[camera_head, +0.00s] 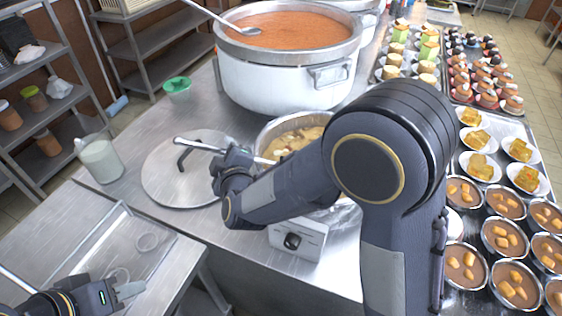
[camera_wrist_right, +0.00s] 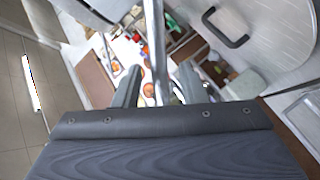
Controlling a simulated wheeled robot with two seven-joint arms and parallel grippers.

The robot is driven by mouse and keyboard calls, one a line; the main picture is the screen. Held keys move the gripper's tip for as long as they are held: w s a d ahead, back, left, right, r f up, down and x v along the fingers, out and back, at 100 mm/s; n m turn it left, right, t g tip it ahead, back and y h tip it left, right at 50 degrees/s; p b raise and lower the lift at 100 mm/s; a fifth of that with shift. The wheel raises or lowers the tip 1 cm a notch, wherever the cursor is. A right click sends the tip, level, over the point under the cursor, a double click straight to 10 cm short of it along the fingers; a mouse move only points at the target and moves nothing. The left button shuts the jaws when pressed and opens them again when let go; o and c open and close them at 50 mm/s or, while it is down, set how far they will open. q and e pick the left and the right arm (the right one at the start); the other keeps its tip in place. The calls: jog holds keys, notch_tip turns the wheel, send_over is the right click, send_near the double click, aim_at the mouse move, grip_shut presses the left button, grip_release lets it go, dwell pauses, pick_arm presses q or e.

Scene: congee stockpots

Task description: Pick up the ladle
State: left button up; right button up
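A metal ladle (camera_head: 199,145) leans in the smaller pot (camera_head: 265,132) of pale congee, its handle sticking out to the left over the lid. Its bowl is hidden in the food. My right gripper (camera_head: 238,158) is at the handle. In the right wrist view, the handle (camera_wrist_right: 153,45) runs between the two spread fingers of the right gripper (camera_wrist_right: 158,88), with gaps visible on both sides. My left gripper (camera_head: 128,291) is low at the left, over the side table, away from the ladle; its finger opening is unclear.
A round lid (camera_head: 160,185) with a dark handle lies left of the smaller pot. A large pot (camera_head: 285,85) of orange congee with another ladle (camera_head: 237,26) stands behind. A glass jug (camera_head: 98,157) stands at left. Filled bowls (camera_head: 503,237) crowd the right side.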

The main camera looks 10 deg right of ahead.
jog(key=shift+w+f, duration=0.1)
jog(key=shift+w, duration=0.25)
jog(key=shift+c, duration=0.5)
grip_shut()
dwell(0.7)
